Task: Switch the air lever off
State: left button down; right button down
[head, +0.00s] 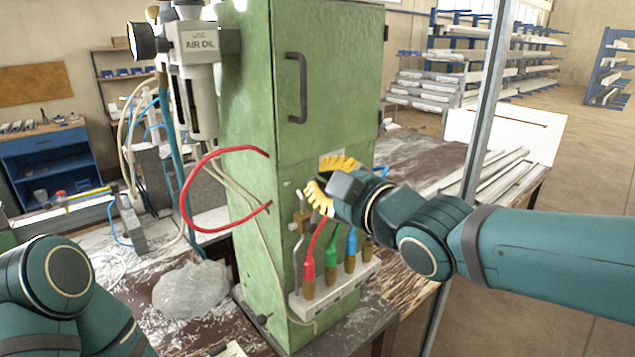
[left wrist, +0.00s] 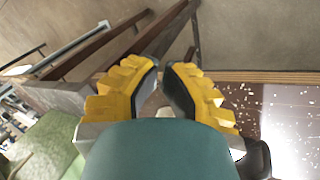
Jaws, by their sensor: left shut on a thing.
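In the head view only my left arm shows, at the lower left.
A red hose (head: 190,190) loops out from the cabinet's left side. An air-oil unit (head: 195,75) hangs at upper left. A grey pile (head: 190,288) lies on the bench. A metal post (head: 487,110) stands right.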

jog(key=x, duration=0.5)
jog(key=shift+w+d+f+p, duration=0.35)
jog(key=shift+w+d+f, duration=0.25)
jog(key=shift+w+f, duration=0.3)
jog(key=shift+w+d+f, duration=0.35)
jog(key=shift+f, duration=0.05)
jog(key=shift+w, duration=0.2)
